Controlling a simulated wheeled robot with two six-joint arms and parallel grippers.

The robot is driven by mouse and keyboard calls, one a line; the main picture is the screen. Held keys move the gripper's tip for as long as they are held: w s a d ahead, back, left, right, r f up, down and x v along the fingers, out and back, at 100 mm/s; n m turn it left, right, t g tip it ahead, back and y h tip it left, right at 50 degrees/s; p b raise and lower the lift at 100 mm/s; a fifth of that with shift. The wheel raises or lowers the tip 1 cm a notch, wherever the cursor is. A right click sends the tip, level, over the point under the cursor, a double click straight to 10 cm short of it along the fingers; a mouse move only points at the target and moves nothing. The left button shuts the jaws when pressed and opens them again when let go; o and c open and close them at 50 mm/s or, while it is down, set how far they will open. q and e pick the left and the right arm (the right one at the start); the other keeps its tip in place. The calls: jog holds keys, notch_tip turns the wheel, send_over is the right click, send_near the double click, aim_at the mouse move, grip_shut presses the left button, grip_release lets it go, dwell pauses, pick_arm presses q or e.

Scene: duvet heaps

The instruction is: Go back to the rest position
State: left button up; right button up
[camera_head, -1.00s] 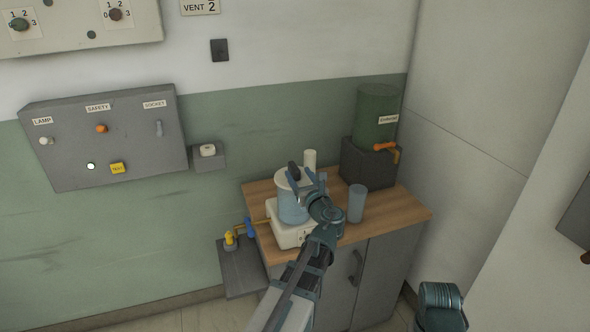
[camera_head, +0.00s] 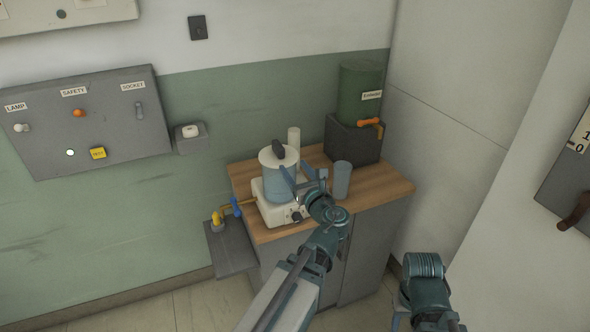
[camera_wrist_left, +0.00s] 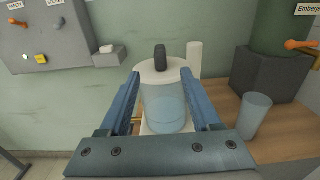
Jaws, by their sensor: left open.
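My left gripper (camera_head: 303,176) is open and empty in the head view, in front of and slightly right of a lidded blue see-through pot (camera_head: 277,188). The pot has a white lid with a dark knob (camera_head: 279,149) and stands on a white appliance (camera_head: 277,212) on the wooden counter (camera_head: 372,198). In the left wrist view, the two blue fingers (camera_wrist_left: 160,78) are spread, with the pot (camera_wrist_left: 166,108) showing between and beyond them. My right arm (camera_head: 427,285) shows at the bottom right of the head view; its fingers cannot be made out.
A blue cup (camera_head: 341,180) and a white cylinder (camera_head: 293,138) stand near the pot. A green tank (camera_head: 360,92) with an orange tap sits on a dark block behind. A grey wall panel (camera_head: 88,125) is at left. Floor at lower left is clear.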

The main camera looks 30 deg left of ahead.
dwell(0.3)
pick_arm(q)
jog(key=s+d+f+n+g+h, duration=0.3)
jog(key=s+d+f+n, duration=0.1)
jog(key=d+f+n, duration=0.3)
jog(key=s+d+f+n+g+h, duration=0.3)
jog(key=s+d+f+n+g, duration=0.15)
jog(key=f+n, duration=0.4)
jog(key=s+d+f+n+g+h, duration=0.2)
jog(key=s+d+f+n+h, duration=0.1)
jog(key=s+d, duration=0.2)
jog(key=s+d+f+n+g+h, duration=0.2)
jog(key=s+d, duration=0.3)
jog(key=d, duration=0.5)
jog(key=shift+f+n+h, duration=0.65)
jog(key=shift+n+h, duration=0.15)
jog(key=shift+n, duration=0.05)
jog(key=shift+o, duration=0.3)
